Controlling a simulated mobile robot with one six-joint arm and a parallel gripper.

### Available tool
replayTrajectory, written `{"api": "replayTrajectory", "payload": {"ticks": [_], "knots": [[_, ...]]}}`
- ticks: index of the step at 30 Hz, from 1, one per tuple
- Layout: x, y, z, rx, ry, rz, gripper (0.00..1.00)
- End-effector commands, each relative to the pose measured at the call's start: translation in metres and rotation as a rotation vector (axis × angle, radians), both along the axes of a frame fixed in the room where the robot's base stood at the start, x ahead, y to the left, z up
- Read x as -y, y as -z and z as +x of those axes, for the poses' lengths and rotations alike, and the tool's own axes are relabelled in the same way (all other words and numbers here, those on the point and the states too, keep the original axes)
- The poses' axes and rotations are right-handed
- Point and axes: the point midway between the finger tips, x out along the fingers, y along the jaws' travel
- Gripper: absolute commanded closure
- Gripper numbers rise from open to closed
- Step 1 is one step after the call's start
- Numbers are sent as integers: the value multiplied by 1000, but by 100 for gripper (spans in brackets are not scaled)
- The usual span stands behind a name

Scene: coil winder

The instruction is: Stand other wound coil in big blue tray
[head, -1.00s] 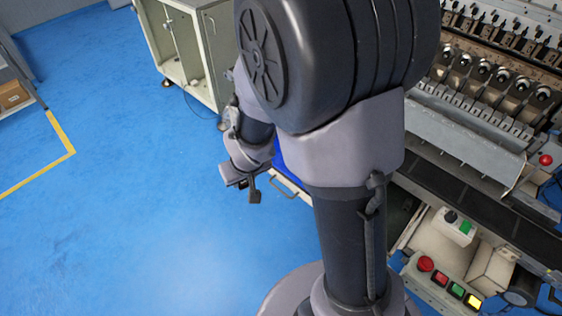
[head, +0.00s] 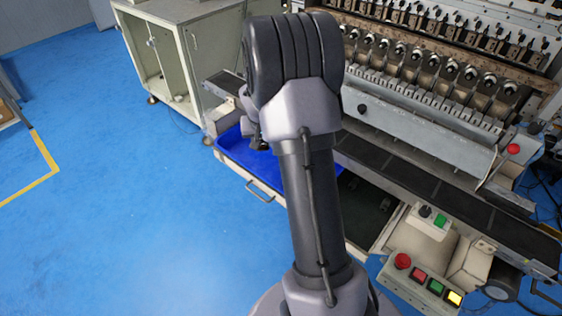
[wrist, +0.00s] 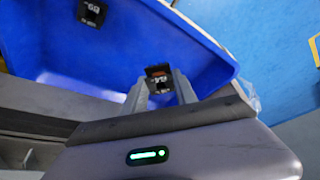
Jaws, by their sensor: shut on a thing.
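The big blue tray (head: 232,158) sits low beside the machine, partly behind my arm in the head view. In the wrist view the blue tray (wrist: 50,50) fills much of the upper picture. One dark wound coil (wrist: 92,12) with a pale-lettered top is in it near the top edge of the picture. My gripper (wrist: 160,82) is shut on another dark coil (wrist: 158,71), over the tray near its right side. I cannot tell whether the held coil touches the tray floor. In the head view my gripper (head: 259,143) is small and dark above the tray.
The coil winder (head: 430,100) stands behind, with a dark conveyor belt (head: 430,186) along its front. A pale cabinet (head: 175,50) is at the back left. A control box (head: 430,285) with coloured buttons is at the front right. Blue floor is clear to the left.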

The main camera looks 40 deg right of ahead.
Motion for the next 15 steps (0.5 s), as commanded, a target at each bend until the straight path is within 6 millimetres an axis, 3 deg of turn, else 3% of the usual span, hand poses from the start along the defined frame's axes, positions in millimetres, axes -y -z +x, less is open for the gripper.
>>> {"api": "replayTrajectory", "payload": {"ticks": [15], "knots": [[3,103,-1,-1,6,0,100]]}}
